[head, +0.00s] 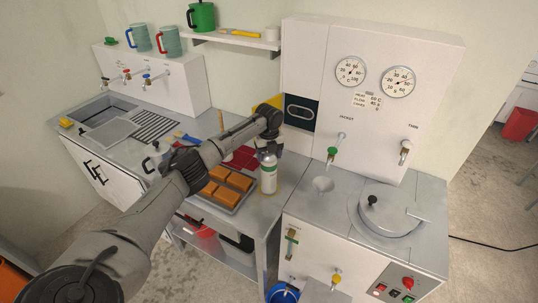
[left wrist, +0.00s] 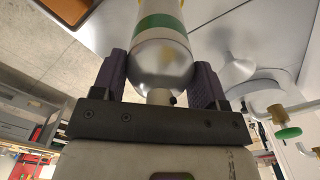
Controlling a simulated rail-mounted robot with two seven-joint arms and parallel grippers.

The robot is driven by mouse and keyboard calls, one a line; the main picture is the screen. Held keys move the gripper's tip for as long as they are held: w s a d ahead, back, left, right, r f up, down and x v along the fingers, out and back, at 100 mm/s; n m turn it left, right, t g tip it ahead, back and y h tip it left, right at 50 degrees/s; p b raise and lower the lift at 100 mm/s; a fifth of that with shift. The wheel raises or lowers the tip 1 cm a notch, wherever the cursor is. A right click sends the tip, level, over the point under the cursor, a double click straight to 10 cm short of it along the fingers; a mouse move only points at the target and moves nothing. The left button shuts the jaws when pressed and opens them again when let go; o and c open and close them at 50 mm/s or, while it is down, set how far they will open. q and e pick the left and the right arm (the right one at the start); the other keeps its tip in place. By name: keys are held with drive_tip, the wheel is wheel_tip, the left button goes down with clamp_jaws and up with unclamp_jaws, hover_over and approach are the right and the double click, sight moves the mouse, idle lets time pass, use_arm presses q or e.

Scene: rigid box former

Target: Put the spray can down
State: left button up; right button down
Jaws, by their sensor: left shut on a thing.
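The spray can (head: 268,174) is white and silver with a green band, and it is upright. My left gripper (head: 269,148) is shut on its top end from above. In the left wrist view the spray can (left wrist: 160,50) sits between the two dark fingers of the left gripper (left wrist: 161,76), with its nozzle end toward the palm. The can is at the right end of the steel counter (head: 246,215), beside the tray of orange-brown blocks. I cannot tell whether its base touches the counter. My right gripper is not in view.
The tray (head: 213,203) with several orange-brown blocks (head: 219,173) is just left of the can. The white machine (head: 385,85) with gauges and a green-handled tap (head: 332,152) stands to the right. A red cloth (head: 243,157) lies behind the blocks. The counter's front edge is close.

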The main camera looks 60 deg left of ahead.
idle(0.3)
use_arm(q)
drive_tip(key=o, duration=1.2)
drive_tip(key=shift+f, duration=0.1)
drive_tip(key=o, duration=0.4)
